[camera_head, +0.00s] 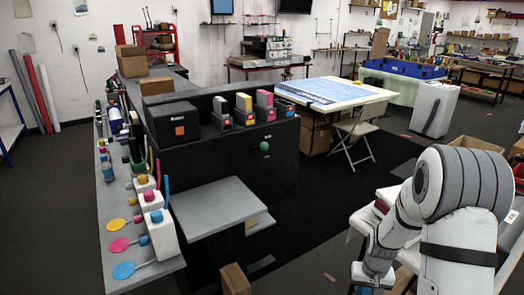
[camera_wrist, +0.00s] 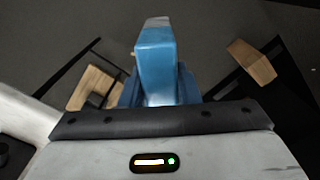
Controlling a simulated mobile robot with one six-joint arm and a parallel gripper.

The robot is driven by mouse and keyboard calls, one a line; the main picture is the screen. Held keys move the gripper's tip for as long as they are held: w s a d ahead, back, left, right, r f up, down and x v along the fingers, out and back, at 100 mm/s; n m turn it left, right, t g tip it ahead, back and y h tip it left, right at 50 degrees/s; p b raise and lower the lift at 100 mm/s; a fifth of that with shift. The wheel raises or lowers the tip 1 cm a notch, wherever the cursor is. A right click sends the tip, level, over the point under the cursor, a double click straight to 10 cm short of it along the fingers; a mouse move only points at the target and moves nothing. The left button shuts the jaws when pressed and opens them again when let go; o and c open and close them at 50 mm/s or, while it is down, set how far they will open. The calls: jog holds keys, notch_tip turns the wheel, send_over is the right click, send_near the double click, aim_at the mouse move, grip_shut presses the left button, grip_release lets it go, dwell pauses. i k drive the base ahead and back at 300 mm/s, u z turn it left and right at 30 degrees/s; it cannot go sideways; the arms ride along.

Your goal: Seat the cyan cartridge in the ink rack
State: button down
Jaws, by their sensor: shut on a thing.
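The cyan cartridge (camera_wrist: 155,55) is a blue block that stands up from my gripper (camera_wrist: 158,92) in the wrist view. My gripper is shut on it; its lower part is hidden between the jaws. In the head view my arm hangs at the lower right, and the jaws and cartridge are not clear there. The ink rack is on top of the black printer (camera_head: 225,160). It bears a grey-black cartridge (camera_head: 221,113), a yellow-topped one (camera_head: 244,108) and a magenta-topped one (camera_head: 264,105). The rightmost position (camera_head: 285,108) is lower and dark, with no tall cartridge showing.
A grey table (camera_head: 215,207) stands before the printer. A folding chair (camera_head: 355,135) and a blue-topped table (camera_head: 330,92) are behind. A cardboard box (camera_head: 235,280) lies on the floor; dark floor is clear in the middle.

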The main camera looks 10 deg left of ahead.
aim_at(192, 108)
jog(key=u, duration=0.3)
jog(key=i, duration=1.65)
jog(key=u, duration=0.1)
